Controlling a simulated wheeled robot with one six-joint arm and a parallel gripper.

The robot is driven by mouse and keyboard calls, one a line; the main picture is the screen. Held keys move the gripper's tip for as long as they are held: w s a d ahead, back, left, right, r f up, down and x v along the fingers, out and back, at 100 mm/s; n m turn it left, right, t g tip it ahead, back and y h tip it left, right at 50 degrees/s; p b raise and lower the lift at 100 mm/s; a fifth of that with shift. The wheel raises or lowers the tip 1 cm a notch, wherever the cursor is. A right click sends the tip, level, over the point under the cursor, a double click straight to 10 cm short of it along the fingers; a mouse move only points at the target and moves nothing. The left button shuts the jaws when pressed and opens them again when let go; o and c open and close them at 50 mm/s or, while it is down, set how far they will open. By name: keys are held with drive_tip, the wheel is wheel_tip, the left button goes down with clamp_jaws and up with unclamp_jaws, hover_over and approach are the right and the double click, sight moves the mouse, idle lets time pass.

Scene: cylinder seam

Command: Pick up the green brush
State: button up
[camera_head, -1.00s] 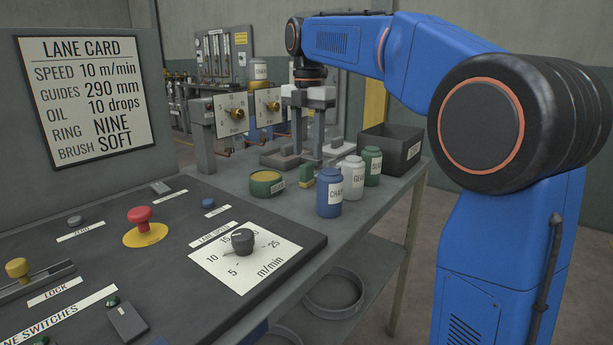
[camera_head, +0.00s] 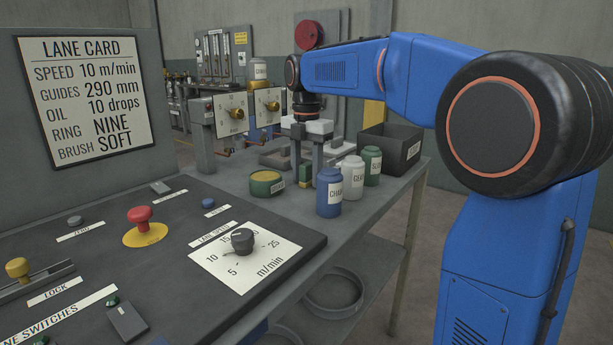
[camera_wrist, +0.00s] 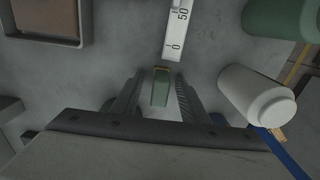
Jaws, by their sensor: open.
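The small green brush (camera_head: 305,174) stands on the grey bench behind the blue jar, with a tan part showing on it. My gripper (camera_head: 306,172) points straight down over it, and its fingers hide part of the brush. In the wrist view the green brush (camera_wrist: 160,88) shows between the two dark fingers of my gripper (camera_wrist: 160,97). The gripper is open, with a gap visible on each side of the brush. I cannot tell exactly how far down the fingertips reach.
Close to the right stand a blue jar (camera_head: 329,193), a white jar (camera_head: 352,177) and a green jar (camera_head: 372,166). A round green-and-yellow tin (camera_head: 266,183) sits to the left. A dark open bin (camera_head: 398,146) is behind. A white ruler strip (camera_wrist: 178,30) lies beyond the brush.

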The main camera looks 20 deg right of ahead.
sight(306, 163)
clamp_jaws()
wheel_tip(306, 163, up, 10)
idle(0.6)
drive_tip(key=c, duration=0.7)
unclamp_jaws()
clamp_jaws()
